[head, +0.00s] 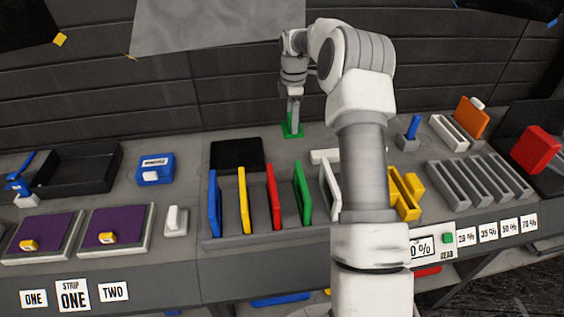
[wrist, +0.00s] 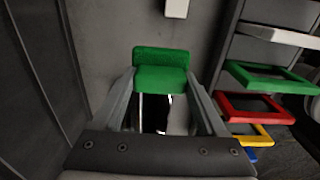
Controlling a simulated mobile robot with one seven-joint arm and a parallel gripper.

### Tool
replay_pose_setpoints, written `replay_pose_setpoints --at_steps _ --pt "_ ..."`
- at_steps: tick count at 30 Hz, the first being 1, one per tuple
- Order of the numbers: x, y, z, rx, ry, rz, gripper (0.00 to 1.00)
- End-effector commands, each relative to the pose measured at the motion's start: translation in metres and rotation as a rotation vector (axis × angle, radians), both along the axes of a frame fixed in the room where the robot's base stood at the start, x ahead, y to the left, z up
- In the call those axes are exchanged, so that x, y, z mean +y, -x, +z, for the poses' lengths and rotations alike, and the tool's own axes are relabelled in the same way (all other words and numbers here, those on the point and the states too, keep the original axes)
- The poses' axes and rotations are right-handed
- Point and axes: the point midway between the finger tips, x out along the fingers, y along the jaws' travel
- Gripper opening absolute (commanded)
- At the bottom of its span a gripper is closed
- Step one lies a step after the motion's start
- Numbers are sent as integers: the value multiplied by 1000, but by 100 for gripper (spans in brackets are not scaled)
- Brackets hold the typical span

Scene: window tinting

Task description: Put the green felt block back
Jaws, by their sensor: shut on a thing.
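The green felt block (wrist: 161,66) sits between my fingertips in the wrist view, its top and front faces showing. My gripper (wrist: 160,82) is shut on it. In the head view my gripper (head: 293,119) points down at the back of the counter, left of my arm's upper links. The green block (head: 291,130) shows there as a small green patch around and under the fingertips. It is at or just above the counter top; I cannot tell whether it touches.
A rack (head: 262,237) with blue, yellow, red and green frames stands in front. A black pad (head: 237,154) lies left of the gripper. A white block (head: 325,156) lies to the right. The back wall (head: 225,95) is close behind. Grey counter is clear around the block.

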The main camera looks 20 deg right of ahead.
Motion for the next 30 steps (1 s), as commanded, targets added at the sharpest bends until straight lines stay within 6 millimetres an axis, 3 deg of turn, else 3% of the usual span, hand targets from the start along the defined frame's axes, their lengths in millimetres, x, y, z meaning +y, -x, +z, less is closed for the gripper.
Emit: replay_pose_setpoints --at_steps 1,6,13,17,30 --pt "-16 10 -5 -2 1 -5 30" --pt "-51 39 -4 -1 2 -4 30" --pt "-69 56 -3 -1 2 0 30" --pt "-59 47 -12 2 1 4 30" --pt "6 -15 -65 3 3 2 30"
